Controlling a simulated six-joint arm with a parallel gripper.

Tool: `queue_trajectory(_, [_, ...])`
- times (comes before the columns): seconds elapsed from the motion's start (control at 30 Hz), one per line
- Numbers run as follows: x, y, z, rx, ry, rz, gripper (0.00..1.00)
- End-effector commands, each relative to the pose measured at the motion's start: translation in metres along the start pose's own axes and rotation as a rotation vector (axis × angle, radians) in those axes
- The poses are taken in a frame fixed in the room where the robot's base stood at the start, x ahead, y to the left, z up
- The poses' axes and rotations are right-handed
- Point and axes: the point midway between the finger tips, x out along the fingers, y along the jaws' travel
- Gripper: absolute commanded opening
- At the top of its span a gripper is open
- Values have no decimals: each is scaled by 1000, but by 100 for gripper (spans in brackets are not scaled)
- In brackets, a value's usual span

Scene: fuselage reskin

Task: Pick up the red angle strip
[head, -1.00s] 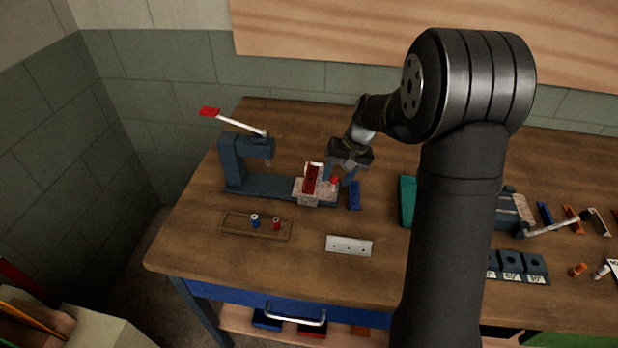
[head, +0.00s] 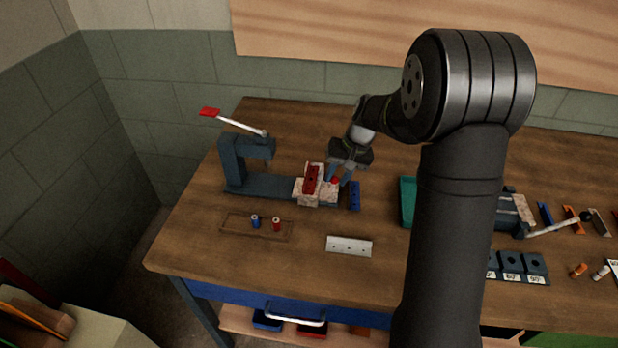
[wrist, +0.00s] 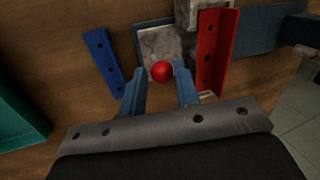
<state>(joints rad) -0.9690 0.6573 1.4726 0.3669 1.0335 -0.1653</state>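The red angle strip (head: 311,180) stands on the pale block at the right end of the blue-grey bench tool. In the wrist view the strip (wrist: 216,50) is right of my fingers, upright, with several holes down its face. My gripper (head: 339,180) is beside the strip, at its right in the head view. In the wrist view its two blue fingers (wrist: 160,72) are drawn in on either side of a red ball knob (wrist: 161,71) and appear to touch it. The strip is apart from both fingers.
A blue strip (head: 354,196) lies right of the tool (head: 268,186). A pale strip with holes (head: 349,246) and a wooden tray (head: 237,228) with two small spools lie in front. A green tray (head: 408,203) is farther right. Bare table lies between them.

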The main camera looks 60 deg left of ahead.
Motion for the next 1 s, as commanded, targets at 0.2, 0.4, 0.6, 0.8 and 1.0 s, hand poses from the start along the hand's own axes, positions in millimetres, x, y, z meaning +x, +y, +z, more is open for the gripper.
queue_trajectory(0.2, [-1, -1, 6, 3, -13, -6, 29])
queue_trajectory(0.4, [-23, -32, 18, 9, -64, 18, 29])
queue_trajectory(0.6, [-84, -94, 12, 54, -47, 169, 29])
queue_trajectory(0.8, [-137, -137, 16, 134, 11, 292, 29])
queue_trajectory(1.0, [-132, -138, 18, 158, 22, 317, 29])
